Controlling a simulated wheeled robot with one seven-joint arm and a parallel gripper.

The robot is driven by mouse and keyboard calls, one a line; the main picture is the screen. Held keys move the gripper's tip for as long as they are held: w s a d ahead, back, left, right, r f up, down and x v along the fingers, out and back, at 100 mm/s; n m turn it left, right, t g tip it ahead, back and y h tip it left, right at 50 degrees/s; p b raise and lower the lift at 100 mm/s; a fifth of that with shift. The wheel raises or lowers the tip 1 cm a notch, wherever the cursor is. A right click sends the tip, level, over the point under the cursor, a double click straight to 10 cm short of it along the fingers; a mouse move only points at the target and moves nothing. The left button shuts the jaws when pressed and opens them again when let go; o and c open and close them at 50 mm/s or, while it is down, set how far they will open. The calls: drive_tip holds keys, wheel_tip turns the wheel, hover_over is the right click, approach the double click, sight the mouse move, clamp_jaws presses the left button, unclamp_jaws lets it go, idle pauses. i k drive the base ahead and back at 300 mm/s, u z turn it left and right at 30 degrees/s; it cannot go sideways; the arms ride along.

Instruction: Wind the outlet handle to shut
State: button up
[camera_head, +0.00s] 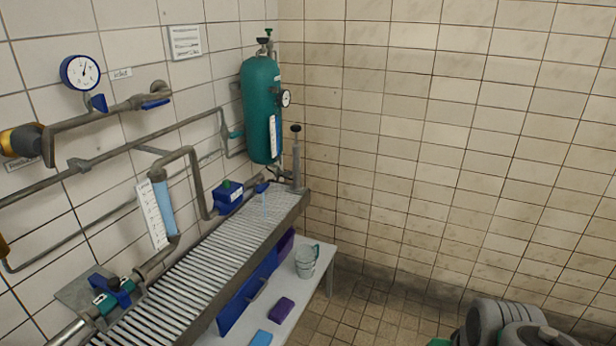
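A small blue lever handle (156,104) sits on the grey pipe high on the left wall, lying roughly along the pipe near its bend. A blue valve handle (119,291) sits on a green-collared pipe fitting at the lower left. A smaller blue handle (262,187) is at the far end of the grating. I cannot tell from lettering which one is the outlet handle. My gripper is not in view.
A blue-rimmed gauge (80,72) and a green tank (261,110) are on the walls. A slatted grating (190,290) runs below the pipes. A white bench (317,262) holds a jug (306,262). Grey machinery (507,322) stands lower right. Tiled floor (375,315) shows between.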

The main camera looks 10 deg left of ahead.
sight(260, 189)
drive_tip(key=z, duration=0.05)
drive_tip(key=i, duration=0.8)
drive_tip(key=u, duration=0.85)
drive_tip(key=i, duration=0.55)
drive_tip(key=u, duration=0.65)
